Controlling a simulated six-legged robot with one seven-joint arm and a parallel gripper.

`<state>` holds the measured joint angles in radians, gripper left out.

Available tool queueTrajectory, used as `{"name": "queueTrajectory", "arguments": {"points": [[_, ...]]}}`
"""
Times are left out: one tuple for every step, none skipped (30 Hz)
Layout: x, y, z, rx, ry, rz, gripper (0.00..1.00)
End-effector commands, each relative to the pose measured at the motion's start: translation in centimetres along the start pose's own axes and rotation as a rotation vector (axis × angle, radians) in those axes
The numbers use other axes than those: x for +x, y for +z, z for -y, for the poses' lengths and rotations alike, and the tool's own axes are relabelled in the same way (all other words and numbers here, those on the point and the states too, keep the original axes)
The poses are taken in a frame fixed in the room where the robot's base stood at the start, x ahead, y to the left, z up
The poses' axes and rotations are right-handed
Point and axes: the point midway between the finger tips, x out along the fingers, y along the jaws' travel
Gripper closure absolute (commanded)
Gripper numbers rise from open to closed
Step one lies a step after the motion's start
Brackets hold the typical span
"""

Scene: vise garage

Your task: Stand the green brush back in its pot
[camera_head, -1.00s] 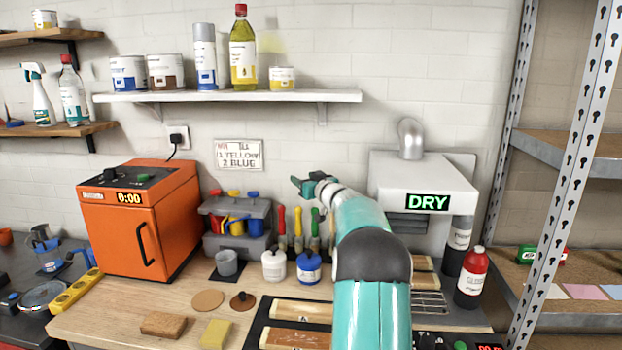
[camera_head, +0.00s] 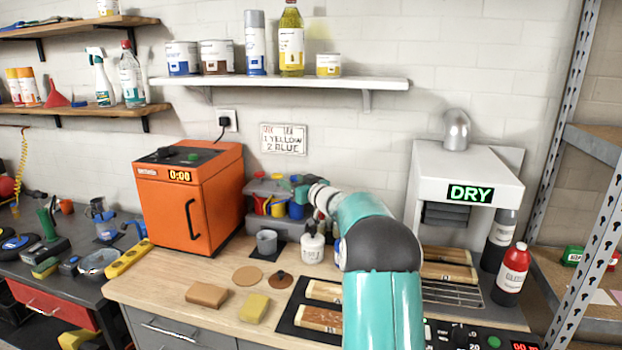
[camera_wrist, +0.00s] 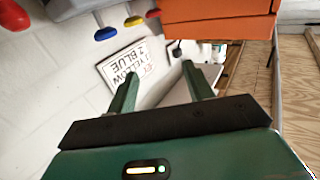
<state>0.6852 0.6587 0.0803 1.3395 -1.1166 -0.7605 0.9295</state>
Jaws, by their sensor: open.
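My gripper (camera_head: 301,187) is in front of the coloured handles above a grey caddy at the back of the bench. In the wrist view its two green fingers (camera_wrist: 160,78) are apart, with nothing held between them. I cannot make out the green brush for sure; the place right of the caddy is behind my arm. A green upright object (camera_head: 46,223) stands on the dark bench at far left, too small to identify. A grey pot (camera_head: 266,242) stands on a dark mat, looking empty. A white jar (camera_head: 312,247) stands right of it.
An orange oven (camera_head: 190,200) stands left of the grey caddy (camera_head: 268,222). A white dryer (camera_head: 466,185) and a red bottle (camera_head: 511,275) are at right. A brown block (camera_head: 207,295) and a yellow sponge (camera_head: 254,307) lie in front. A shelf (camera_head: 290,83) hangs above.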

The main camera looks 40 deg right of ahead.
Motion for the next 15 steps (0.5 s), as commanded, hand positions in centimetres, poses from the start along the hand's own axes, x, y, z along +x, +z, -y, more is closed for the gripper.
{"name": "queueTrajectory", "arguments": {"points": [[0.4, 0.2, 1.1, 0.002, -0.015, 0.001, 0.48], [0.6, 0.3, 1.6, 0.002, -0.023, 0.001, 0.48], [0.8, 0.5, 2.3, 0.002, -0.032, 0.001, 0.48], [0.9, 0.6, 2.8, 0.002, -0.040, 0.002, 0.48], [1.1, 0.7, 3.4, 0.002, -0.048, 0.002, 0.48], [1.3, 0.9, 4.1, 0.001, -0.059, 0.002, 0.48], [1.5, 0.9, 4.6, 0.001, -0.066, 0.002, 0.48], [1.6, 1.0, 5.1, 0.002, -0.073, 0.001, 0.48], [1.8, 1.2, 5.9, 0.002, -0.083, 0.001, 0.48], [1.9, 1.3, 6.4, 0.003, -0.090, 0.001, 0.48], [2.0, 1.4, 6.9, 0.004, -0.096, 0.002, 0.48], [2.2, 1.5, 7.5, 0.004, -0.103, 0.002, 0.48], [2.2, 1.6, 7.8, 0.003, -0.108, 0.001, 0.48], [2.4, 1.7, 8.2, 0.003, -0.113, 0.002, 0.48], [2.5, 1.8, 8.6, 0.003, -0.119, 0.002, 0.48]]}}
